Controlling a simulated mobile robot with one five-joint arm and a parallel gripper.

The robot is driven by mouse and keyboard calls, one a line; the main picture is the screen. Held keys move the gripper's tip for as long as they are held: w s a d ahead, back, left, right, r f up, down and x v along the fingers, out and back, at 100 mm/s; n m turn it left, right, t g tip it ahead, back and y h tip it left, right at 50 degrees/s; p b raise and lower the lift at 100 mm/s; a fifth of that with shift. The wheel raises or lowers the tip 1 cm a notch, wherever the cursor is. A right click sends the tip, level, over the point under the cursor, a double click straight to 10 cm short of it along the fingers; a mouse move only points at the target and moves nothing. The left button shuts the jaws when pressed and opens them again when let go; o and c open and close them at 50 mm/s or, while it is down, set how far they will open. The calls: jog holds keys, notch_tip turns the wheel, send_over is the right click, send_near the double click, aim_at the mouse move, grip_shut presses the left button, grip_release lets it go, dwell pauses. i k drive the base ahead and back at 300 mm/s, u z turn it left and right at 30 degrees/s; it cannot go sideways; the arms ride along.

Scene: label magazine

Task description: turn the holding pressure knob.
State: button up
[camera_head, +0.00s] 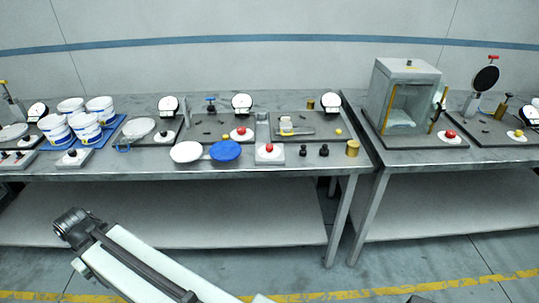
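I cannot tell which control is the holding pressure knob; no label is readable. Candidates are a red knob on a white disc (241,132), a red knob on a grey box (269,147), a black knob (72,153) at the left, and, on the right table, a red knob (450,134) and a yellow knob (519,132). Round white gauges stand behind, one at the middle (242,101) and one further right (331,100). My arm reaches up from the bottom at lower left, below the table front and apart from all knobs. My gripper's fingers do not show.
Two grey tables (349,173) (385,160) stand side by side with a narrow gap. White tubs (71,105), a blue lid (225,151), small black pieces (303,150), a brass cylinder (352,148) and a glass-fronted box (407,64) crowd the tops. Floor in front is clear.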

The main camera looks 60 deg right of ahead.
aim_at(268, 147)
jog(key=u, duration=1.6)
jog(key=i, duration=1.95)
jog(key=z, duration=4.5)
jog(key=i, duration=1)
jog(key=z, duration=0.1)
